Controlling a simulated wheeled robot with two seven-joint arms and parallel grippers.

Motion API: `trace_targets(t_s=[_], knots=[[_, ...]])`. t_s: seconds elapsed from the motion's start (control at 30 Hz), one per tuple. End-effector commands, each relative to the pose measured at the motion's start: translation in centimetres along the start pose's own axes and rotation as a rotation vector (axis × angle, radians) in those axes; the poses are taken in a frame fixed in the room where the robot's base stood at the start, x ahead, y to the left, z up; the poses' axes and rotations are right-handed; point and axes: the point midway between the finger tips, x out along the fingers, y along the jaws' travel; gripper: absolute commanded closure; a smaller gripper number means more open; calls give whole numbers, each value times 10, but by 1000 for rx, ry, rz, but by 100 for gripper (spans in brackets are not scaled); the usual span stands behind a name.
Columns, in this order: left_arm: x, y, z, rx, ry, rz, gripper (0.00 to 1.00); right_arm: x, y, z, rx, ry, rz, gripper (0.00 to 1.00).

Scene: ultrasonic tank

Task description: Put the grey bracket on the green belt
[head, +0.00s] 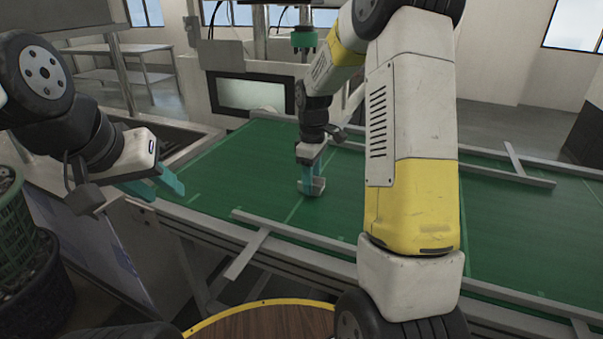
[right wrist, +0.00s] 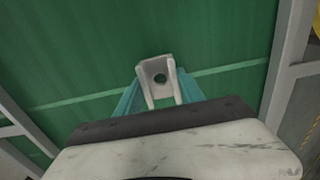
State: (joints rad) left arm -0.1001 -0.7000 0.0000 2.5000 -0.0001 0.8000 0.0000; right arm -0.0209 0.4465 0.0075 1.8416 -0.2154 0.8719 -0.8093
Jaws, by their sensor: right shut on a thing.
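The grey bracket (head: 311,188) is at the tips of my right gripper (head: 312,178), low over the green belt (head: 240,170). In the right wrist view the bracket (right wrist: 158,78) shows a round hole and two prongs, between the teal fingers of my right gripper (right wrist: 160,95). The green belt (right wrist: 80,50) fills the ground behind it. I cannot tell whether the bracket touches the belt. My left gripper (head: 155,186) is at the left, apart from the bracket, with its two teal fingers spread and nothing between them.
Grey guide rails (head: 300,238) run along the belt's near side, and another rail (head: 480,172) lies at the right. A round wooden top (head: 265,322) is at the front. The belt left of the bracket is clear.

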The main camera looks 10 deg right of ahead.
Motion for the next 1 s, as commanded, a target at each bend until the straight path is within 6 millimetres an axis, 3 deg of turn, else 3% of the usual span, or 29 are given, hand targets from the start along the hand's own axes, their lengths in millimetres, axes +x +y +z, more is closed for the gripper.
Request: trace_targets(t_s=[0.4, 0.43, 0.5, 0.87, 1.0], knots=[[0, 0, 0, 0, 0, 0, 64, 8, 0, 0, 0, 1, 1, 100], [0, 0, 0, 0, 0, 0, 64, 7, 0, 0, 0, 1, 2, 49], [0, 0, 0, 0, 0, 0, 64, 7, 0, 0, 0, 1, 2, 35], [0, 0, 0, 0, 0, 0, 64, 5, 0, 0, 0, 1, 2, 33], [0, 0, 0, 0, 0, 0, 64, -10, 1, -1, 1, 3, 4, 33]])
